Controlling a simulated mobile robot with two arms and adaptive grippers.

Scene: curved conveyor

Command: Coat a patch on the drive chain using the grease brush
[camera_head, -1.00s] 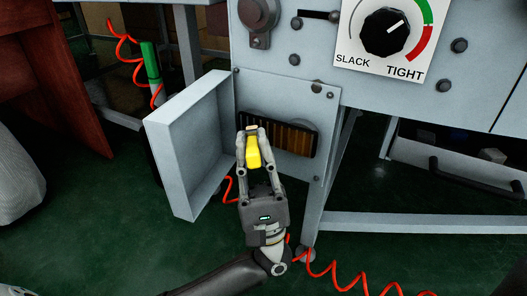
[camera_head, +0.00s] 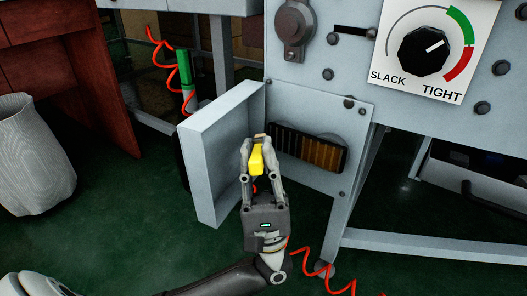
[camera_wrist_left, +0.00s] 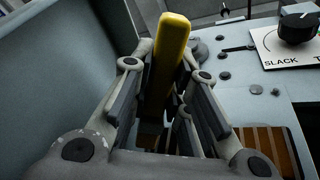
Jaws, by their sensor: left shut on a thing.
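My left gripper (camera_head: 259,168) is shut on the yellow grease brush (camera_head: 257,158), and its fingers lie on both sides of it. In the left wrist view the brush (camera_wrist_left: 168,62) stands up between the fingers; its bristles cannot be made out. The drive chain (camera_head: 325,154) shows as brown slats in a dark-framed opening in the grey machine; its left part looks darker. The gripper is just left of this opening, in front of the open cover; I cannot tell whether the brush touches anything. The chain also shows at the lower right in the wrist view (camera_wrist_left: 272,146). My right gripper is not in view.
The open box-shaped cover (camera_head: 222,165) stands close left of the gripper. A SLACK–TIGHT dial (camera_head: 424,50) and a round fitting (camera_head: 294,25) are above. A red coiled cord (camera_head: 325,272) lies below. A grey bin (camera_head: 33,155) stands far left.

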